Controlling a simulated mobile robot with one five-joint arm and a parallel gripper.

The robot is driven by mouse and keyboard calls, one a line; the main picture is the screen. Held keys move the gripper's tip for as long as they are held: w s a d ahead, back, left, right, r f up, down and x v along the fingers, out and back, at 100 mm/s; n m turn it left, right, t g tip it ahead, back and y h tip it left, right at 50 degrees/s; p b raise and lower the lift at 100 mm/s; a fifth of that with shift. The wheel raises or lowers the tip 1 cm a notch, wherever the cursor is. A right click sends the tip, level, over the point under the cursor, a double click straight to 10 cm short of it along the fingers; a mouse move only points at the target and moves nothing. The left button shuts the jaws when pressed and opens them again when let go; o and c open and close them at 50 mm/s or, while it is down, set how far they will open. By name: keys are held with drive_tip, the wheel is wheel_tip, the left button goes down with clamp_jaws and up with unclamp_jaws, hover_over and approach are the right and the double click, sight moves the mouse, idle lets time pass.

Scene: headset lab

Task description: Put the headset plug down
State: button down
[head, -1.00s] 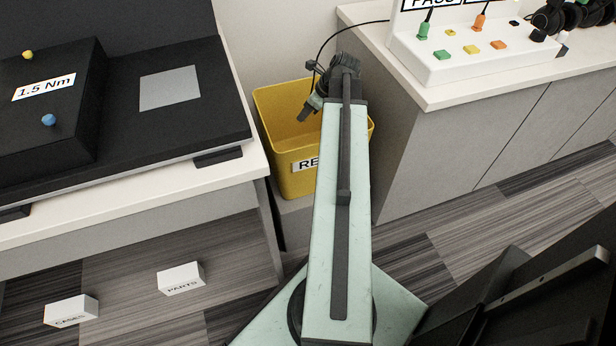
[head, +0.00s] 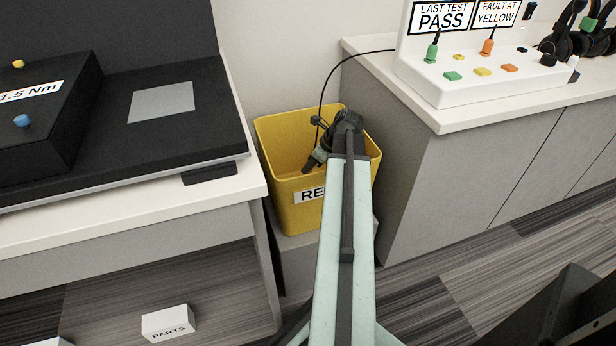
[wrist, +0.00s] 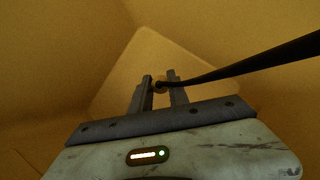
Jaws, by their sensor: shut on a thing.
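My gripper (head: 309,165) points down into the yellow bin (head: 297,218), inside its rim, in the head view. The plug's black cable (wrist: 245,64) runs off to the right. In the head view the cable (head: 322,85) arches from the right-hand counter down to my gripper; the plug itself is too small to make out there. The bin's yellow walls surround the fingers in the wrist view.
The bin stands between a left bench (head: 150,209) with a black torque device (head: 45,110) and a right counter (head: 440,118). On the counter is a white test box (head: 450,90) with coloured plugs and buttons, and headsets (head: 575,35). A PARTS box (head: 168,323) lies low at left.

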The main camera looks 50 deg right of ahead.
drive_tip(key=shift+f+b, duration=0.65)
drive_tip(key=shift+f, duration=0.7)
drive_tip(key=c, duration=1.3)
unclamp_jaws()
drive_tip(key=shift+o, duration=0.2)
drive_tip(key=shift+r+p, duration=0.25)
drive_tip(key=shift+p, duration=0.05)
drive_tip(key=p+v, duration=1.1)
drive_tip(key=v, duration=0.1)
drive_tip(key=shift+r, duration=0.35)
